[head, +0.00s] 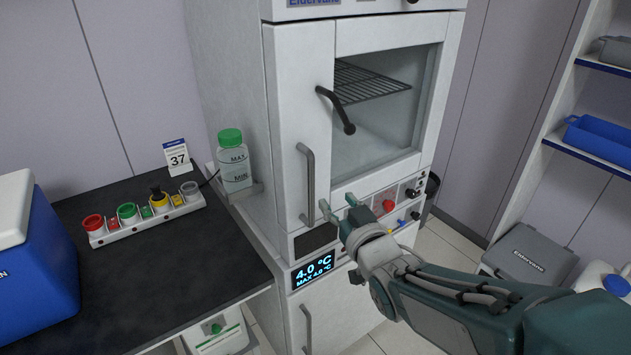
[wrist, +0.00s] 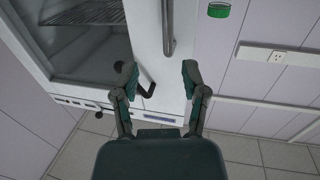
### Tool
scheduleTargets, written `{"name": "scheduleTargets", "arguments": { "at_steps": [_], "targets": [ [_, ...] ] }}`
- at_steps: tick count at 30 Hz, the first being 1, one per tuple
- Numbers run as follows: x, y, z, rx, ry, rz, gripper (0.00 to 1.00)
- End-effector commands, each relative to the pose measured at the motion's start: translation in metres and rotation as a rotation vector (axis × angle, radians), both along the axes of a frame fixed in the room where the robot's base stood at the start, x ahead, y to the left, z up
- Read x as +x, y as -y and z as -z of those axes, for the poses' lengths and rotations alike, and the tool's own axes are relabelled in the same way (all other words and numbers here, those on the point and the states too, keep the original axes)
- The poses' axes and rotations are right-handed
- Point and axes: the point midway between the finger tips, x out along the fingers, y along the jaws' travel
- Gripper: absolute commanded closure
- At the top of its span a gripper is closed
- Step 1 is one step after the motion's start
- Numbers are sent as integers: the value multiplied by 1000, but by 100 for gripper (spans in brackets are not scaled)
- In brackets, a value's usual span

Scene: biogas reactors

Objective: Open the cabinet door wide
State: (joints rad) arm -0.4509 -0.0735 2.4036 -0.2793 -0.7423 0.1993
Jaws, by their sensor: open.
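The white cabinet (head: 350,32) stands in the middle of the head view. Its front has a narrow white panel with a vertical grey bar handle (head: 308,185), and beside it a glazed section (head: 385,120) with a wire shelf behind. A black curved handle (head: 337,110) is at the glazed section's left side. My gripper (head: 338,204) is open and empty, low in front of the cabinet and right of the bar handle's lower end. In the wrist view, my gripper (wrist: 160,68) has its fingers apart, with the bar handle (wrist: 168,28) above the gap. I see no finger contact with either handle.
A control strip (head: 395,203) lies behind my gripper. Shelves with a blue tray (head: 600,137) stand at right.

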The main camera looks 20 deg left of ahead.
Motion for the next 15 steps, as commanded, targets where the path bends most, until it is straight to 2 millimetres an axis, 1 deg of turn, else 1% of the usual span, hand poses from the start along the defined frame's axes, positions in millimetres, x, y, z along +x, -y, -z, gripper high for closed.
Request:
{"name": "scheduleTargets", "arguments": {
  "at_steps": [1, 4, 7, 11, 15],
  "targets": [
    [-1, -6, 0, 11, 13, -18, 43],
    [0, -13, -1, 25, 28, -32, 43],
    [6, -19, -1, 24, 27, -33, 43],
    [21, -33, 0, 22, 27, -33, 43],
    [42, -46, 0, 23, 26, -31, 43]
  ]
}}
